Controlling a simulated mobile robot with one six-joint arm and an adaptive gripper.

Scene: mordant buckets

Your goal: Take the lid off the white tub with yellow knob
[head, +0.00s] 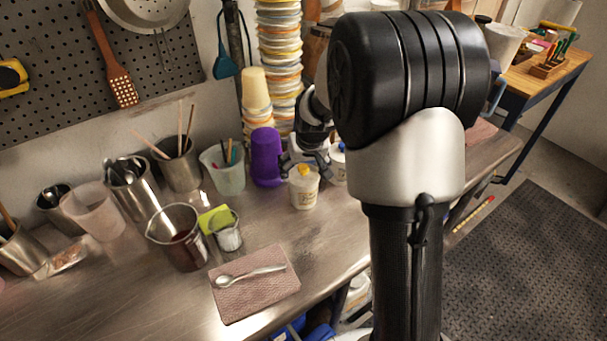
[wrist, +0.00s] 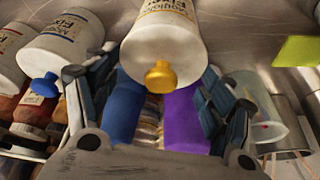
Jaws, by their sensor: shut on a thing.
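The white tub with yellow knob (head: 304,195) stands upright on the steel bench, below my gripper (head: 307,163). In the wrist view the tub (wrist: 165,25) shows at top centre, with its yellow knob (wrist: 161,76) pointing towards my palm. My gripper (wrist: 160,72) has one dark finger on each side of the tub's lid (wrist: 140,58), shut on it, with the knob between the fingers. The lid appears seated on the tub; I see no gap. The exact finger contact is hard to make out.
A white tub with blue knob (head: 338,160) stands close on the right, partly hidden by my arm. A purple cup (head: 266,157) is close on the left. Stacked cups (head: 279,60) rise behind. A spoon (head: 250,275) lies on a folded cloth (head: 255,296) in front.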

